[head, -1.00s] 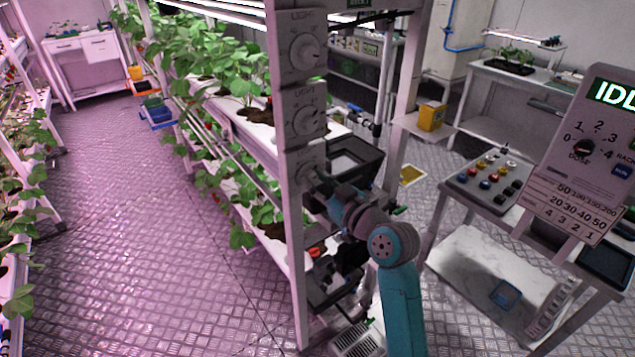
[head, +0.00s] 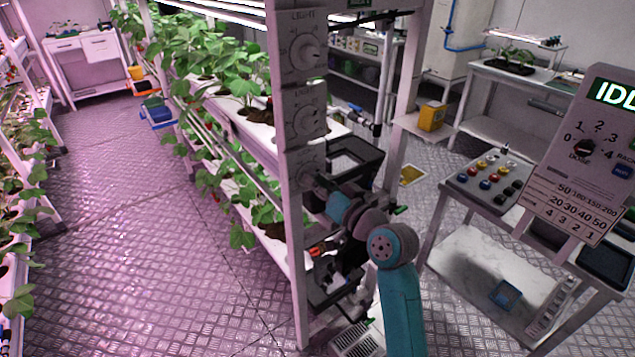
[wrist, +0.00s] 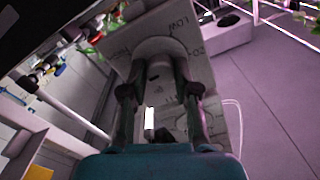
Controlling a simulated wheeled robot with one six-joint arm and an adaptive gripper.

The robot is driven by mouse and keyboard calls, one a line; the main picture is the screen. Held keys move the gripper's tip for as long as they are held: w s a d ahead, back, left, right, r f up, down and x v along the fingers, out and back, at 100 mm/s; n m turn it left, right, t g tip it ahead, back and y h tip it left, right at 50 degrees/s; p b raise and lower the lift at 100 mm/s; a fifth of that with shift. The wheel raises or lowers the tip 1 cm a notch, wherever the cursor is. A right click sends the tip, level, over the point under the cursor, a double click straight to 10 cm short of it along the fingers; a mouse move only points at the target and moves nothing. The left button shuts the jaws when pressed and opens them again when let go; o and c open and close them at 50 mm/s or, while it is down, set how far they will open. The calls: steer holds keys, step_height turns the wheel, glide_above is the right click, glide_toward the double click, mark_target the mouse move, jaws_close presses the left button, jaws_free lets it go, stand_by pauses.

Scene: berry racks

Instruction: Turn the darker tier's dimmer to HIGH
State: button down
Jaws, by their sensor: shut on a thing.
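Three white dimmer plates with round knobs run down the front rack post: an upper dimmer (head: 304,50), a middle dimmer (head: 306,118) and a lowest dimmer (head: 306,168). My gripper (head: 320,186) is at the lowest one and partly hides it in the head view. In the wrist view my gripper (wrist: 160,62) is shut on the pale round dimmer knob (wrist: 160,46), one finger on each side. The dimmer plate (wrist: 125,42) around it carries upside-down lettering, with LOW at the upper right.
Planted tiers (head: 262,128) extend back left of the post. A dark tray (head: 352,160) sits behind my wrist. A button table (head: 488,182) and an IDLE panel (head: 585,150) stand at the right. The left aisle floor (head: 130,230) is clear.

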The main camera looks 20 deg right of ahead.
steer(key=m, duration=0.9)
steer(key=shift+m, duration=0.3)
stand_by(0.3)
steer(key=c, duration=0.8)
jaws_free()
steer(key=shift+c, duration=0.2)
steer(key=v, duration=1.2)
